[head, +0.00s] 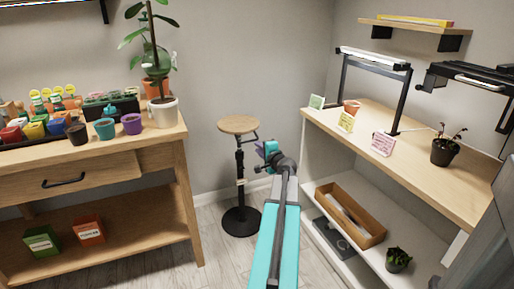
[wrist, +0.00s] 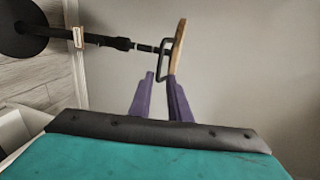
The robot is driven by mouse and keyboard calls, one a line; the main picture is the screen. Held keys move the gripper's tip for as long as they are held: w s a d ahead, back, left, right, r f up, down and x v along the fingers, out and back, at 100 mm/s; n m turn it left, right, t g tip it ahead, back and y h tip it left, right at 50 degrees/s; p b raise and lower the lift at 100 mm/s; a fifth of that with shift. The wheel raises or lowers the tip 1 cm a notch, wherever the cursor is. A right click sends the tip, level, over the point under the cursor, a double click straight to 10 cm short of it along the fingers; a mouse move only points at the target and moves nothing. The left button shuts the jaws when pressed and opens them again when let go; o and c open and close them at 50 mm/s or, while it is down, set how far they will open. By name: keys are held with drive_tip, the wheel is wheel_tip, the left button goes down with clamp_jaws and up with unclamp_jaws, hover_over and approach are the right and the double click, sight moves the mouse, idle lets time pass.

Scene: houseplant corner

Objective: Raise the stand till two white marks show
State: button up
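The stand has a round wooden top (head: 239,124), a black pole and a round black base (head: 241,222), and stands upright on the floor between the table and the shelf unit. In the wrist view it lies sideways, with its top (wrist: 178,45) edge-on. A black loop handle (wrist: 164,62) sits under the top. The thin upper pole (wrist: 145,47) shows faint pale marking; I cannot tell how many marks. My gripper (head: 263,150) is right of the pole, below the top. In the wrist view its purple fingers (wrist: 161,76) are apart, with the handle's end near the tips; contact is unclear.
A wooden table (head: 95,160) with pots and a tall plant is at left. A shelf unit (head: 420,165) with cards, a lamp frame and a small plant is at right. A pale tag (wrist: 78,38) is on the pole. Floor around the base is clear.

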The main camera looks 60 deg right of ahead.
drive_tip(key=shift+s+a+r, duration=0.1)
drive_tip(key=shift+s+a, duration=0.25)
drive_tip(key=shift+s, duration=0.05)
idle(0.4)
